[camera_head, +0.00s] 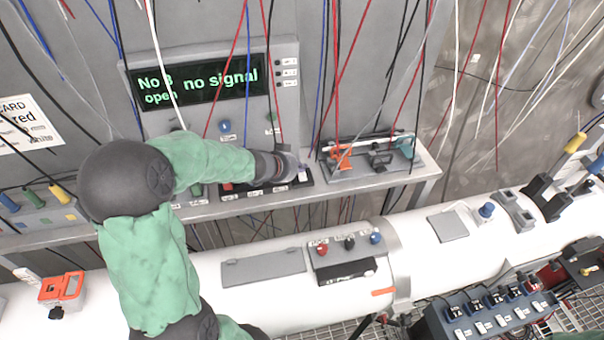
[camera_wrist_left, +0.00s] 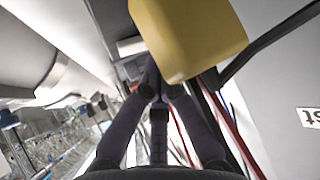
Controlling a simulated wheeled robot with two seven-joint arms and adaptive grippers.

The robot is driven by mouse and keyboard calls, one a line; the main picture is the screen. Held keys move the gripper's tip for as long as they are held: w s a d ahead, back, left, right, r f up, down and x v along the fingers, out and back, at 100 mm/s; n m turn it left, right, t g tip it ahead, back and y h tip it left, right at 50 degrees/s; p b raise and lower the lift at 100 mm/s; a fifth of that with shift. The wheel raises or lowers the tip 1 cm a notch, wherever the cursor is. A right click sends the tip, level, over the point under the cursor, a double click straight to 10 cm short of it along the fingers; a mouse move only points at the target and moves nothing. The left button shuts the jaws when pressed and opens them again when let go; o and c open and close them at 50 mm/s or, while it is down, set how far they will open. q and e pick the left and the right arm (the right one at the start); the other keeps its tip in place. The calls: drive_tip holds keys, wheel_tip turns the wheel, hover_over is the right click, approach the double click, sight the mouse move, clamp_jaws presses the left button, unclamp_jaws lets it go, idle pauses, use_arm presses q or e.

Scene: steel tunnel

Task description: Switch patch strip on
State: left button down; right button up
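A dark strip (camera_head: 240,189) with a red part lies on the grey shelf below the display panel; I take it to be the patch strip. My arm and gripper cover much of it, so its switch state cannot be told. My left gripper (camera_head: 299,173) is over the strip's right end, beside a small pale-purple piece. In the left wrist view the two dark fingers (camera_wrist_left: 160,92) come together at their tips, with nothing clearly held between them. A yellow block (camera_wrist_left: 190,38) is close beyond the fingertips. My right gripper is not in view.
A grey tray with an orange clip (camera_head: 341,154) stands right of the strip. Many loose cables hang in front of the wall. A white pipe (camera_head: 245,295) with small boxes runs below the shelf.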

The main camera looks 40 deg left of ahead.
use_arm(q)
drive_tip(key=shift+f, duration=0.2)
drive_tip(key=shift+f, duration=0.55)
idle(0.6)
drive_tip(key=shift+s+d+r+p, duration=0.1)
drive_tip(key=shift+r+p, duration=0.2)
drive_tip(key=shift+r, duration=0.25)
